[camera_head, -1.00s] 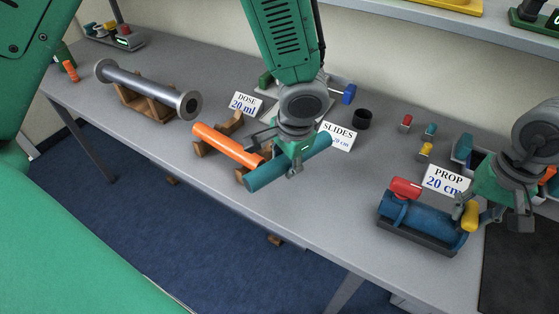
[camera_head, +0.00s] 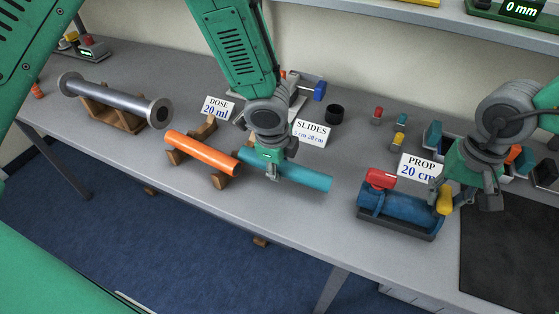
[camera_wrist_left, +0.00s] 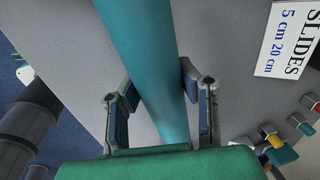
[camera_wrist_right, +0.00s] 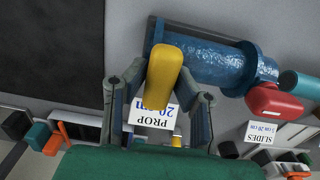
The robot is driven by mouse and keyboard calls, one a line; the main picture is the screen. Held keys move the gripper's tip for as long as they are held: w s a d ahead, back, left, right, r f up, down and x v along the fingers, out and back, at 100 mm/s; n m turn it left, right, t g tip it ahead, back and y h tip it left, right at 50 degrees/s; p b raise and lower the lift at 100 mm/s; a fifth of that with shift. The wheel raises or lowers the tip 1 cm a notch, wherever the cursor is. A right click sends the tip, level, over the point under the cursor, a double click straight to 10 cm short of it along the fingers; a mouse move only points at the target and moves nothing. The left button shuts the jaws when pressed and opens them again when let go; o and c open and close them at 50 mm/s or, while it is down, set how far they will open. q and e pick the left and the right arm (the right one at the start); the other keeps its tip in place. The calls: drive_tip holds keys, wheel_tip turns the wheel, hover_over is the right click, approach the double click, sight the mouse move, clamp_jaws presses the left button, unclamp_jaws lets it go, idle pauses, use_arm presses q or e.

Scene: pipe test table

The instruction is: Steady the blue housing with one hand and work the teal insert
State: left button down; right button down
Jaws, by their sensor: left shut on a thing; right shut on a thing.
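The teal tube (camera_head: 305,174) is in my left gripper (camera_head: 272,165), which is shut on it; the left wrist view shows the teal tube (camera_wrist_left: 145,50) running between the fingers (camera_wrist_left: 162,85). Its left end is close to the right end of an orange tube (camera_head: 203,151) on wooden cradles; whether they touch is hidden. The blue housing (camera_head: 402,206) lies on a dark base with a red piece (camera_head: 380,178) on top at its left. My right gripper (camera_head: 458,194) is shut on the yellow handle (camera_head: 445,201) at the housing's right end; the yellow handle also shows in the right wrist view (camera_wrist_right: 162,75).
A steel flanged pipe (camera_head: 115,98) rests on a wooden stand at left. Cards, a black ring (camera_head: 335,114) and small coloured pegs (camera_head: 400,138) stand behind. A dark mat (camera_head: 510,245) lies at right. The table's front edge is close to the tubes.

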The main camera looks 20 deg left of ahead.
sight(300, 170)
use_arm(q)
drive_tip(key=shift+d, duration=0.15)
drive_tip(key=shift+w+d, duration=0.1)
drive_tip(key=shift+d, duration=2.5)
drive_tip(key=shift+h, duration=0.5)
use_arm(e)
drive_tip(key=shift+a, duration=0.1)
